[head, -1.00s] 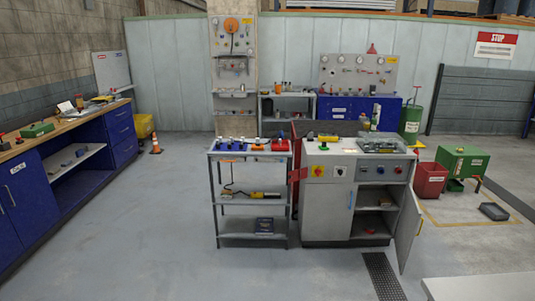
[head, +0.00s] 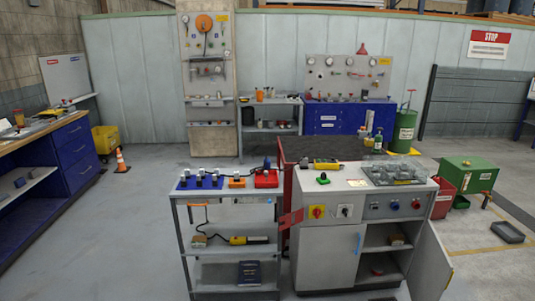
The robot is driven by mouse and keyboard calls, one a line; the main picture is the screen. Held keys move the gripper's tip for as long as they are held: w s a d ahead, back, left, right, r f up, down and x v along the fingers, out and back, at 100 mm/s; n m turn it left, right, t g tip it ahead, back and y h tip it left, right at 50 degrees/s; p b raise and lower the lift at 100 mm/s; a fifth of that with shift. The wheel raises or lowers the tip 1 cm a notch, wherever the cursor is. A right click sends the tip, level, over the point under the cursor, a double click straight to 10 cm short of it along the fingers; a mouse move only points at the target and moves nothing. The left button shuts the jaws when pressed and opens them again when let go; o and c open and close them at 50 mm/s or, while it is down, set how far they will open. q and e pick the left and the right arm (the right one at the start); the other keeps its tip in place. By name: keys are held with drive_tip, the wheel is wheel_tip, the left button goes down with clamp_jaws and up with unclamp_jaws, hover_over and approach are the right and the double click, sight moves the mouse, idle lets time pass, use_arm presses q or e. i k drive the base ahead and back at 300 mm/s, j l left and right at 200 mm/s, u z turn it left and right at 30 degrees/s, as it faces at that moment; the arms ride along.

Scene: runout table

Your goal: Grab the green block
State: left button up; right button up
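A small green item (head: 323,180) with a dark top sits on the light grey top of the metal cabinet (head: 345,205), near its left part. It looks like the green block, but it is too small to be certain. Neither of my grippers is in the head view.
A grey shelf cart (head: 230,262) stands left of the cabinet, with a blue tray (head: 200,181) and a red box (head: 266,178) on top. The cabinet's door (head: 431,265) hangs open at the right. A workbench (head: 70,150) stands far left. The floor (head: 110,240) between is clear.

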sight(323, 179)
drive_tip(key=i+l+u, duration=0.15)
drive_tip(key=i, duration=0.3)
drive_tip(key=i+l+u, duration=0.1)
drive_tip(key=i+l, duration=0.15)
drive_tip(key=i, duration=0.15)
drive_tip(key=i+l+u, duration=0.15)
drive_tip(key=i+l, duration=0.15)
drive_tip(key=i+l+u, duration=0.15)
drive_tip(key=l, duration=0.2)
drive_tip(key=i+l+u, duration=0.3)
drive_tip(key=l, duration=0.45)
drive_tip(key=i+l+u, duration=0.1)
drive_tip(key=l, duration=0.35)
drive_tip(key=i+l, duration=0.15)
drive_tip(key=l, duration=0.35)
drive_tip(key=u, duration=0.05)
